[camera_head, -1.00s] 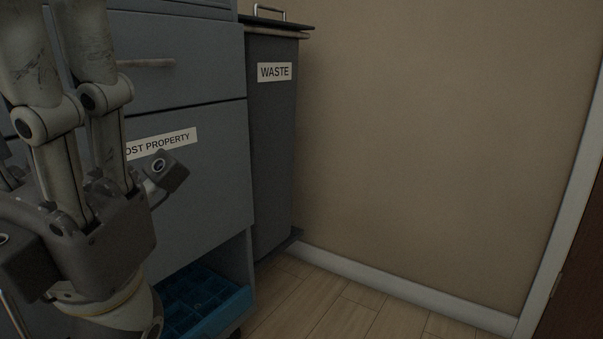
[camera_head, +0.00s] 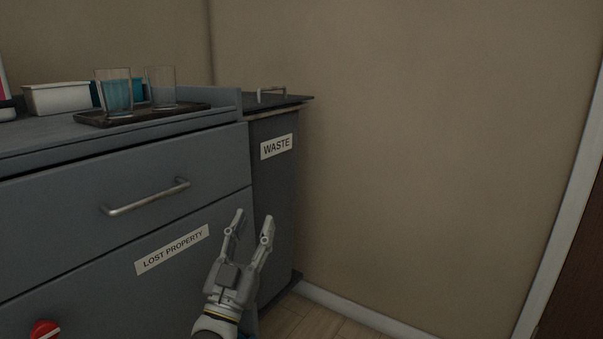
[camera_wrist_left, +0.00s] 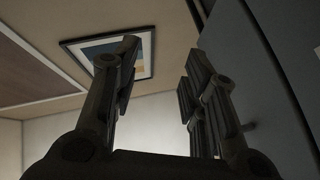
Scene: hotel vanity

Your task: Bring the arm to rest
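My left gripper (camera_head: 252,228) is low in front of the grey cabinet in the head view, with its fingers pointing up. The fingers are apart with nothing between them, near the right end of the lost property drawer (camera_head: 190,285). In the left wrist view the same gripper (camera_wrist_left: 160,85) shows two spread fingers with a framed picture and wall beyond them. I cannot tell from these views whether it touches the cabinet. My right gripper is out of view.
A tray (camera_head: 95,121) with two glasses (camera_head: 160,88) stands on the cabinet top, beside a white box (camera_head: 55,98). The upper drawer has a bar handle (camera_head: 147,197). A waste bin (camera_head: 277,185) stands at the cabinet's right. A red knob (camera_head: 44,329) shows lower left. The right side is open before the wall.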

